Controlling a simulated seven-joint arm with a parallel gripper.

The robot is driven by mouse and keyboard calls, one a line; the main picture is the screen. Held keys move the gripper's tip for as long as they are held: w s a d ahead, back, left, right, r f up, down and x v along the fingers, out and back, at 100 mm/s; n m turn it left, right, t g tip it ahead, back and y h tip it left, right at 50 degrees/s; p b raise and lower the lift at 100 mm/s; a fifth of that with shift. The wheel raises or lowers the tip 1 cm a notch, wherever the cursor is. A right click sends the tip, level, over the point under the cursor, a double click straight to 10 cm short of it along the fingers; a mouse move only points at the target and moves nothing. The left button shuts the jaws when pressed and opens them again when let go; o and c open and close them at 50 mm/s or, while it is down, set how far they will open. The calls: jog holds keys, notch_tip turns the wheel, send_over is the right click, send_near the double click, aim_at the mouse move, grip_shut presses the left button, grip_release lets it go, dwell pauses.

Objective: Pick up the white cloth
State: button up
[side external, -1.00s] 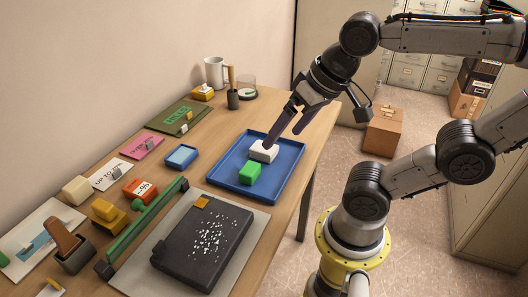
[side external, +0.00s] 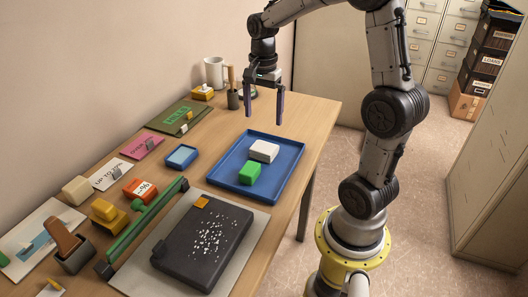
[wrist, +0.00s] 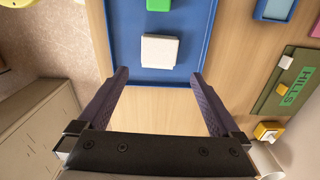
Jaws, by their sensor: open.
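The white cloth (side external: 264,151) looks like a small folded block and lies in the blue tray (side external: 289,184) on the desk. My gripper (side external: 264,119) is open and empty, pointing down above the desk, behind and above the cloth. In the wrist view the cloth (wrist: 159,51) is ahead of the two spread fingers (wrist: 160,84), centred between them and apart from them. Nothing hides it.
The desk's right edge is close to the tray.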

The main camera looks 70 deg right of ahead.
aim_at(264, 147)
notch_tip(264, 147, down, 11)
jog(key=shift+s+a+f, duration=0.1)
jog(key=shift+s+a, duration=0.05)
dwell(0.4)
jog(key=shift+c, duration=0.3)
jog(key=c, duration=1)
jog(key=shift+r, duration=0.2)
